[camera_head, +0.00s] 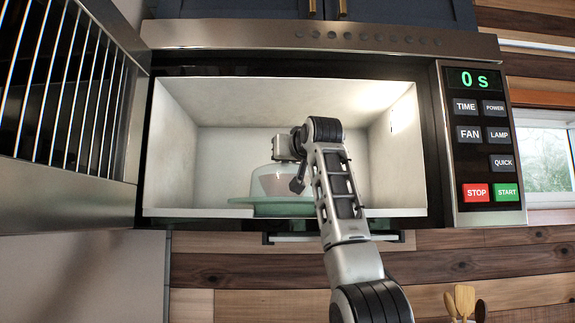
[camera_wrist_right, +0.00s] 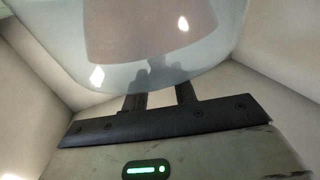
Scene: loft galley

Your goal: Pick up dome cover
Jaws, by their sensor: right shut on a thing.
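The clear dome cover (camera_head: 262,178) is inside the open microwave, over or just above a green plate (camera_head: 240,203). I cannot tell whether they touch. A pinkish-brown shape shows through the cover. My right arm reaches in from the front, and its gripper (camera_head: 290,155) is at the cover's top and right side, hiding part of it. In the right wrist view, the cover (camera_wrist_right: 150,50) fills the upper middle. The two dark fingers of the gripper (camera_wrist_right: 160,92) reach its edge and are shut on it, though their tips are hard to make out. My left gripper is not in view.
The microwave (camera_head: 300,100) has its door (camera_head: 70,90) swung open at the left. Its control panel (camera_head: 483,150) at the right reads 0 s. The cavity walls stand close on both sides, with free room above the cover. Wooden utensils (camera_head: 464,300) stand at the lower right.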

